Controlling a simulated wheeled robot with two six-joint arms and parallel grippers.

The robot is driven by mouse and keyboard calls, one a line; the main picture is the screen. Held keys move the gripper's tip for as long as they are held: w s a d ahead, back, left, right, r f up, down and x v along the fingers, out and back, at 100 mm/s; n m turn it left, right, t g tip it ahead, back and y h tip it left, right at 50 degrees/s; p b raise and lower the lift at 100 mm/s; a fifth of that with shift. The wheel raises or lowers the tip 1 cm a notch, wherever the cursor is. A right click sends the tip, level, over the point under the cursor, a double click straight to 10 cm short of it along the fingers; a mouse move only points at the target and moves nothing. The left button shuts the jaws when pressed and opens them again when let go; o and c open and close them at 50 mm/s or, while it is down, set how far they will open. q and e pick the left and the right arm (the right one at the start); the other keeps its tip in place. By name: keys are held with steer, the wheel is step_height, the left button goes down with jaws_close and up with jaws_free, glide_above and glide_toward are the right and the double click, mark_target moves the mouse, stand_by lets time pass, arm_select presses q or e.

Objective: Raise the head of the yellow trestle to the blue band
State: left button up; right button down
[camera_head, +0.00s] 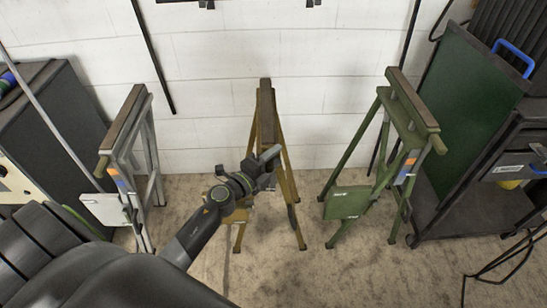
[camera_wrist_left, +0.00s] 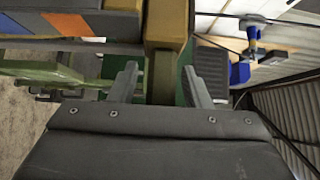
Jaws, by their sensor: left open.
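The yellow trestle (camera_head: 285,185) stands in the middle against the white wall, its narrow brown-topped head (camera_head: 265,110) at the top. My left gripper (camera_head: 270,158) is at its upper part, below the head, and hides some of its middle. In the left wrist view the gripper (camera_wrist_left: 161,82) is open, with an olive-yellow piece (camera_wrist_left: 163,75) between its fingers; I cannot tell whether they touch it. A blue band (camera_wrist_left: 75,4) and an orange band (camera_wrist_left: 66,24) show at the upper left of that view. The right gripper is not in view.
A grey trestle (camera_head: 150,150) stands at left and a green trestle (camera_head: 365,150) at right, each with orange and blue marks. A dark cabinet (camera_head: 50,110) is at far left. A green panel (camera_head: 455,110) and dark cart stand at far right. Bare floor lies between the trestles.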

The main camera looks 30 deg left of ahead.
arm_select(q)
jaws_close()
stand_by(0.3)
steer(key=r+p, duration=0.2)
steer(key=p, duration=0.1)
steer(key=r+p, duration=0.3)
steer(key=shift+w+r, duration=0.2)
steer(key=shift+r, duration=0.1)
steer(key=shift+c, duration=1)
jaws_free()
steer(key=shift+o, duration=1)
steer(key=shift+s, duration=0.1)
steer(key=shift+f, duration=0.2)
